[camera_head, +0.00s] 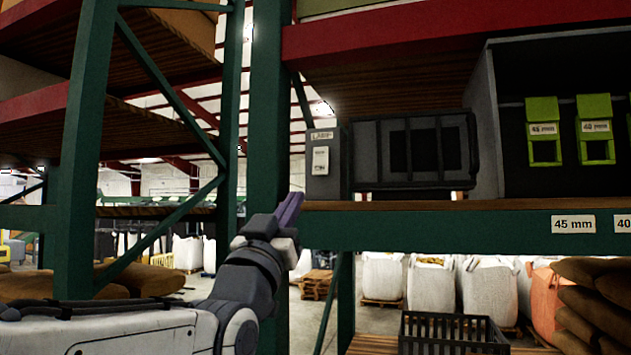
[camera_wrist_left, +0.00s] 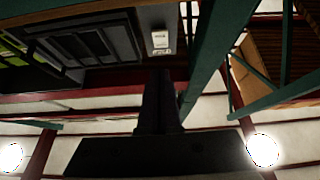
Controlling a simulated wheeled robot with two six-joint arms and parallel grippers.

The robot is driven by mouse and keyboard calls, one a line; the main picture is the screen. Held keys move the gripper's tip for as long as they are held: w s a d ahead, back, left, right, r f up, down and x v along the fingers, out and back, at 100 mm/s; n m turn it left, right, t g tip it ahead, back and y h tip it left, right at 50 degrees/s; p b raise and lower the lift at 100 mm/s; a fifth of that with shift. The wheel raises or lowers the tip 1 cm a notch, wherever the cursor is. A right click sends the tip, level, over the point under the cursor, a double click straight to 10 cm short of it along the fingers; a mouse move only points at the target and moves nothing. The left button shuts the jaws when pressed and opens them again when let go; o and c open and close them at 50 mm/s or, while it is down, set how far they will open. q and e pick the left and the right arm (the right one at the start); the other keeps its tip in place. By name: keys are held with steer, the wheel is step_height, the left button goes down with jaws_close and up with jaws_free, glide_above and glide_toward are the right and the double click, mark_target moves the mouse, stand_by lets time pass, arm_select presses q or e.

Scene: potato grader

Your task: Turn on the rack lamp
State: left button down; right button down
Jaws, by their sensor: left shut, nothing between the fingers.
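A grey box marked LAMP (camera_head: 323,185) stands on the rack shelf beside the green upright. A white switch plate (camera_head: 320,160) is on its front. In the left wrist view, which is upside down, the white switch (camera_wrist_left: 160,40) shows just beyond the fingertips. My left gripper (camera_head: 293,203) has purple fingers that are shut and empty. It points up, below and left of the switch in the head view, with a visible gap between them. Whether the switch is on or off is too small to tell. My right gripper is not in view.
A dark slatted crate (camera_head: 415,152) sits right of the lamp box. The green rack upright (camera_head: 268,120) stands just left of it, and the shelf beam (camera_head: 430,230) runs below. Green size gauges (camera_head: 543,130) hang at the right. White sacks (camera_head: 430,290) stand beneath.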

arm_select(q)
steer(key=shift+a+r, duration=0.1)
steer(key=shift+r, duration=0.15)
steer(key=p, duration=0.7)
glide_toward(320, 165)
step_height(320, 165, up, 4)
steer(key=w+p, duration=0.1)
steer(key=w+d+p, duration=0.1)
steer(key=w, duration=0.1)
steer(key=shift+w+d+f, duration=0.1)
steer(key=shift+w+f, duration=0.05)
steer(key=shift+w, duration=0.15)
steer(key=shift+w+d+f+p, duration=0.15)
steer(key=shift+w+f+p, duration=0.1)
steer(key=shift+w+p, duration=0.15)
